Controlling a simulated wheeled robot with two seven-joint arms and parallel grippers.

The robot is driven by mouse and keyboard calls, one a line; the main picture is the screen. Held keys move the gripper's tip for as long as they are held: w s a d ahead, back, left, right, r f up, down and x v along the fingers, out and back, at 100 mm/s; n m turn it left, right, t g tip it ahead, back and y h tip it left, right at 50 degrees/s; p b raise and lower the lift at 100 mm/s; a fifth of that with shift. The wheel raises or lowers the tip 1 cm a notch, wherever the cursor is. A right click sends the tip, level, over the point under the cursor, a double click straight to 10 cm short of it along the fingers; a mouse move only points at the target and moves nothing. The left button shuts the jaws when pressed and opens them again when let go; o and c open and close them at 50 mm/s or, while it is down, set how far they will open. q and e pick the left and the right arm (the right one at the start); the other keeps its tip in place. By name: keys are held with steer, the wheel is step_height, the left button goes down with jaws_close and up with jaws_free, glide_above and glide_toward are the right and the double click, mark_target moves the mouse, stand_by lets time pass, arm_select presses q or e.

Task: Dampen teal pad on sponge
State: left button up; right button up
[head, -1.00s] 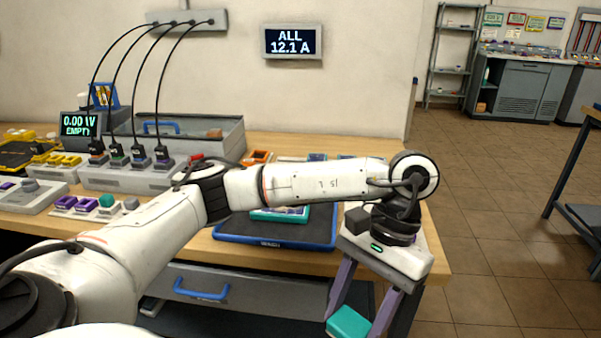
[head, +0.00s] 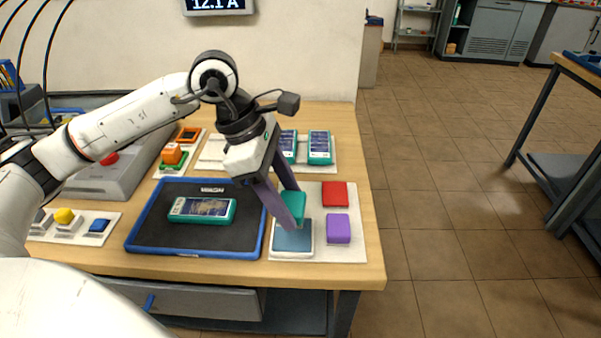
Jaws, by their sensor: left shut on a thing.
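My left gripper (head: 297,209) is shut on the teal pad (head: 292,203), which sits between its two purple fingers. It is above a white board (head: 355,252) at the table's right front. A flat blue-grey square (head: 292,240), which looks like the sponge, lies on the board's front left. The teal pad is just behind it in the picture; I cannot tell whether they touch. One finger covers part of the pad. My right gripper is not in view.
A red block (head: 334,194) and a purple block (head: 338,228) stand on the same board. Left of it is a blue-rimmed tray (head: 140,247) with a teal-cased device (head: 202,209). More teal-cased devices (head: 319,147) lie behind. The table's edge is close on the right.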

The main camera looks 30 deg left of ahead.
mark_target(288, 234)
arm_select(q)
steer(key=shift+w+a+r+n, duration=0.2)
steer(key=shift+w+n, duration=0.15)
steer(key=shift+n, duration=0.15)
steer(key=shift+s+f+b, duration=0.1)
steer(key=shift+f+b, duration=0.5)
steer(key=shift+f, duration=0.2)
step_height(288, 234, down, 4)
steer(key=shift+r+b, duration=0.25)
steer(key=shift+b, duration=0.9)
steer(key=shift+f, duration=0.4)
steer(key=shift+f+b, duration=0.55)
steer(key=shift+b, duration=0.25)
